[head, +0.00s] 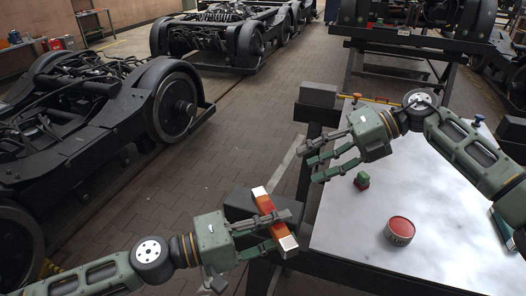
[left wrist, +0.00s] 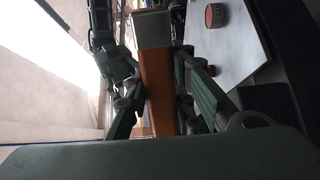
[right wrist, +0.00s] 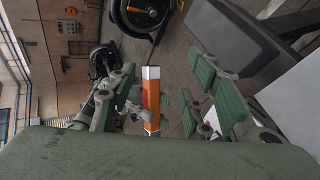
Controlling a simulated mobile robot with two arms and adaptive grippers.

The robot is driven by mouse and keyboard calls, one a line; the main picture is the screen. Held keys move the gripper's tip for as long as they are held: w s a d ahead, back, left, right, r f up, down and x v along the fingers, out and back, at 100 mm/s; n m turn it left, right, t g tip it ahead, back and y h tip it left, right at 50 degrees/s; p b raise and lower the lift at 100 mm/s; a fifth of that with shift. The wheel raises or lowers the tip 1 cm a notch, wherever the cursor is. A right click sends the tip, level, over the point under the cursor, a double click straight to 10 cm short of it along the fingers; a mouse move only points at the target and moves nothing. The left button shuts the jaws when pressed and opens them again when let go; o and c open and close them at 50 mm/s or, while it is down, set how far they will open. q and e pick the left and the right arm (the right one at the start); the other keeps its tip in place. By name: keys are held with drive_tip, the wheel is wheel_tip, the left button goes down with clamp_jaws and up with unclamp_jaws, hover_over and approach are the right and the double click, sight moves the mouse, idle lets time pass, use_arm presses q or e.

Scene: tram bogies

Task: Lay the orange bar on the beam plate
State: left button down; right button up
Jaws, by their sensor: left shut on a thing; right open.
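The orange bar (head: 265,204) has pale ends and is held at a slant in my left gripper (head: 283,230), shut around its middle. The bar fills the middle of the left wrist view (left wrist: 157,85) and also shows in the right wrist view (right wrist: 151,98). My right gripper (head: 311,162) is open and empty, above and to the right of the bar, over the table's left edge. A broad pale plate (head: 345,225) lies on a dark frame to the right of the bar; I cannot tell whether it is the beam plate.
A red-topped tin (head: 399,231) and a small green piece (head: 362,181) stand on the pale plate. Dark blocks (head: 319,95) project at the frame's corners; one (head: 237,204) is close behind the bar. Wheeled bogies (head: 95,125) stand at the left, with open paved floor (head: 215,140) between.

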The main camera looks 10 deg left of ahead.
sight(263, 203)
use_arm(q)
drive_tip(key=shift+a, duration=0.1)
drive_tip(key=shift+s, duration=0.1)
use_arm(e)
drive_tip(key=s+a+r+n+t+h, duration=0.1)
drive_tip(key=s+a+r+n+h, duration=0.3)
drive_tip(key=s+a+r+h, duration=0.55)
drive_tip(key=f, duration=0.4)
drive_tip(key=f+h, duration=0.1)
drive_tip(key=f, duration=0.4)
drive_tip(key=a+f+h, duration=0.1)
drive_tip(key=f, duration=0.3)
drive_tip(key=shift+s+f, duration=0.25)
drive_tip(key=shift+s, duration=0.05)
drive_tip(key=shift+c, duration=0.3)
drive_tip(key=shift+a, duration=0.15)
clamp_jaws()
use_arm(q)
drive_tip(key=c, duration=1.8)
unclamp_jaws()
use_arm(e)
drive_tip(key=shift+r, duration=0.1)
use_arm(q)
drive_tip(key=o, duration=0.4)
drive_tip(key=shift+c, duration=0.2)
